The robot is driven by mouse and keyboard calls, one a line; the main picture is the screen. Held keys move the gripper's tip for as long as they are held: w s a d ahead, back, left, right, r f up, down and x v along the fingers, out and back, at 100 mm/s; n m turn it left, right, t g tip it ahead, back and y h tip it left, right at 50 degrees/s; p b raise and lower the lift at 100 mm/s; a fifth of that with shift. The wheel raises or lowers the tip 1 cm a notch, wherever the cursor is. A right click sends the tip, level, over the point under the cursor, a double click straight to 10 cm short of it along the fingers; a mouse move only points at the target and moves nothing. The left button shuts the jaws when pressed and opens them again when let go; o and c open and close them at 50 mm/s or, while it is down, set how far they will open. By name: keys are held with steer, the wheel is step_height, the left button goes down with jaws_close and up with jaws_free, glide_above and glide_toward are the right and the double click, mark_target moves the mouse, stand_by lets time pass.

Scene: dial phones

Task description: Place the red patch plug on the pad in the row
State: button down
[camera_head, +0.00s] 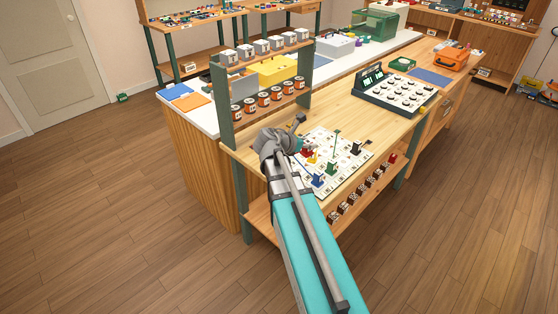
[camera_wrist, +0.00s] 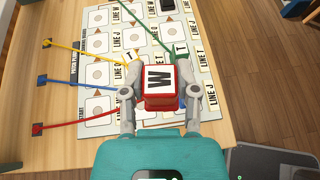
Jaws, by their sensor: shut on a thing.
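In the wrist view my gripper (camera_wrist: 160,80) is shut on the red patch plug (camera_wrist: 158,83), a red block with a white top marked W. It is over the patch board (camera_wrist: 154,34), which has white pads with round marks and LINE labels. The red cord runs left from it to a red peg (camera_wrist: 37,129). A green plug marked T (camera_wrist: 181,51) stands just beyond my right finger, and a yellow plug (camera_wrist: 131,57) by my left finger. The plug hides the pad below it, so I cannot tell if it touches. In the head view the board (camera_head: 346,160) lies in front of my arm.
Yellow (camera_wrist: 47,43) and blue (camera_wrist: 42,80) cord pegs stand on the left. A dark plug (camera_wrist: 166,5) sits at the board's far edge. In the head view, a shelf of jars (camera_head: 263,102) stands left of the board and a button console (camera_head: 395,92) behind it.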

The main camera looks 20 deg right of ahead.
steer(key=shift+a, duration=0.1)
steer(key=a+t, duration=0.1)
steer(key=a, duration=0.1)
steer(key=a+r+n+p, duration=0.1)
steer(key=shift+s+a+n+t, duration=0.1)
steer(key=shift+a+n+t, duration=0.2)
steer(key=shift+a+t, duration=0.1)
steer(key=shift+w+d+f+b, duration=0.15)
steer(key=shift+w+f+b, duration=1.35)
steer(key=shift+w, duration=0.7)
steer(key=shift+w+d+f+b, duration=0.1)
steer(key=shift+w+f+b, duration=1.35)
steer(key=shift+w, duration=0.7)
steer(key=shift+w+d+f+b, duration=0.15)
steer(key=shift+w+f+b, duration=1.35)
steer(key=shift+w, duration=0.7)
